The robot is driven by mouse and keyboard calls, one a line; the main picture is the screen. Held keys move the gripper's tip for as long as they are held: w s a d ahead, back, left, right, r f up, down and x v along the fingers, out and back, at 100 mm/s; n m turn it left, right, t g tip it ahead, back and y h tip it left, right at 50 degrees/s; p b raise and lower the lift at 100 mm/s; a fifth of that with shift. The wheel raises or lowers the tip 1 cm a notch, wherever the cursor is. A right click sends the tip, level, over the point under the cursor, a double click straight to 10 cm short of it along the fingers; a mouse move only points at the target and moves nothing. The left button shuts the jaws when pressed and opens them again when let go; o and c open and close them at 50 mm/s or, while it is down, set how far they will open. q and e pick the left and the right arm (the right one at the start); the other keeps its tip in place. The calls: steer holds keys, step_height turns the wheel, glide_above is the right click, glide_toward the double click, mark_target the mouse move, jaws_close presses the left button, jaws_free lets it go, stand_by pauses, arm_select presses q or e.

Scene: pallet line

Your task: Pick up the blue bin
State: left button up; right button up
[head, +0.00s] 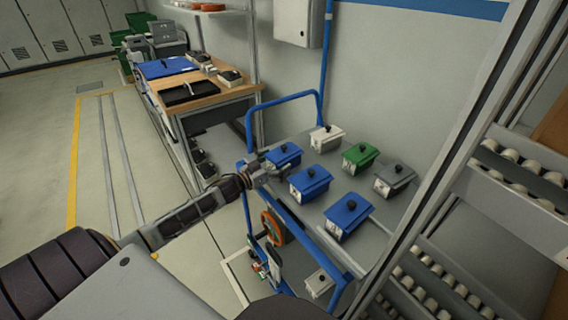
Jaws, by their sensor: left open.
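Three blue bins with black knobs on their lids stand on the grey top of a blue-framed cart (315,205). One blue bin (284,156) is at the back left, one blue bin (311,182) in the middle, and one blue bin (348,216) at the front right. My left gripper (277,172) is open, at the cart's left edge, close beside the back left bin and left of the middle one. Whether it touches a bin I cannot tell. My right gripper is not in view.
A white bin (326,139), a green bin (360,158) and a grey bin (394,179) stand along the wall side of the cart. The cart's blue handle (284,101) rises behind. A roller rack (520,180) stands at right; a wooden workbench (190,92) is at upper left. Floor at left is clear.

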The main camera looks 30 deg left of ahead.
arm_select(q)
steer(key=shift+w+d, duration=0.15)
steer(key=shift+w, duration=0.55)
steer(key=shift+c, duration=0.3)
steer(key=c, duration=1.2)
steer(key=shift+r, duration=0.1)
steer(key=shift+c, duration=0.4)
steer(key=shift+r, duration=0.15)
